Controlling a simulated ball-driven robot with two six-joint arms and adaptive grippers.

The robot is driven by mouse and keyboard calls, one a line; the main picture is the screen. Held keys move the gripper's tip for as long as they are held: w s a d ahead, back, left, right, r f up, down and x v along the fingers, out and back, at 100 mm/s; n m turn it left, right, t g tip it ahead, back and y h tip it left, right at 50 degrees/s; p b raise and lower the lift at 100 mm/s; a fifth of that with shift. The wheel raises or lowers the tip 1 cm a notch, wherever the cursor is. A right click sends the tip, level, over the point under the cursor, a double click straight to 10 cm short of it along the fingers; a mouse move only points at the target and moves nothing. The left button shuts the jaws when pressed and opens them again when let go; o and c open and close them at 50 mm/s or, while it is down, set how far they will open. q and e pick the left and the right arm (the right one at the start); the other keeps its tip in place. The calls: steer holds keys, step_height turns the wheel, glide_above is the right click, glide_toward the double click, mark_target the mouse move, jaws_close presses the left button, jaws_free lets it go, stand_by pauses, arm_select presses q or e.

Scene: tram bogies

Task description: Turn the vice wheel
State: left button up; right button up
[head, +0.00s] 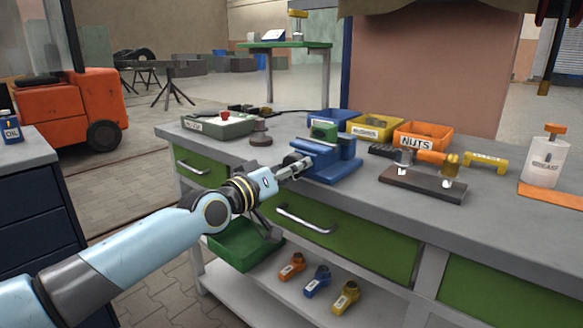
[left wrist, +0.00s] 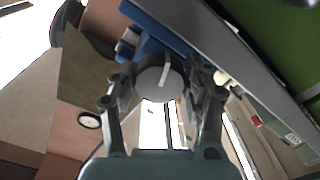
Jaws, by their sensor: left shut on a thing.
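The blue vice (head: 335,168) stands at the front edge of the workbench, with a green block (head: 324,131) at its top. Its round grey wheel (left wrist: 160,84) bears a pale line, nearly upright in the left wrist view. My left gripper (head: 290,170) reaches the wheel from the front left. In the left wrist view its two fingers (left wrist: 160,90) are shut on the wheel, one on each side. In the head view the fingers hide much of the wheel. My right gripper does not show.
The workbench (head: 400,200) holds a NUTS bin (head: 423,138), a yellow bin (head: 376,127), a dark fixture board (head: 423,184), a white bottle (head: 546,158) and a grey-green box (head: 218,125). An open green drawer or tray (head: 240,246) is below my forearm. An orange vehicle (head: 75,112) stands left.

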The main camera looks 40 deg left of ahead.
arm_select(q)
steer(key=n+p, duration=0.1)
steer(key=n, duration=0.7)
steer(key=n+p, duration=0.1)
steer(key=n, duration=0.7)
steer(key=n+p, duration=0.1)
steer(key=n, duration=0.7)
steer(key=shift+r+n, duration=0.3)
steer(key=n, duration=0.4)
steer(key=shift+a+n, duration=0.1)
steer(key=shift+n, duration=0.2)
steer(key=n, duration=0.4)
steer(key=shift+a+p, duration=0.1)
steer(key=shift+p, duration=0.25)
steer(key=shift+a+n, duration=0.1)
steer(key=shift+n, duration=2.1)
steer(key=o, duration=1.2)
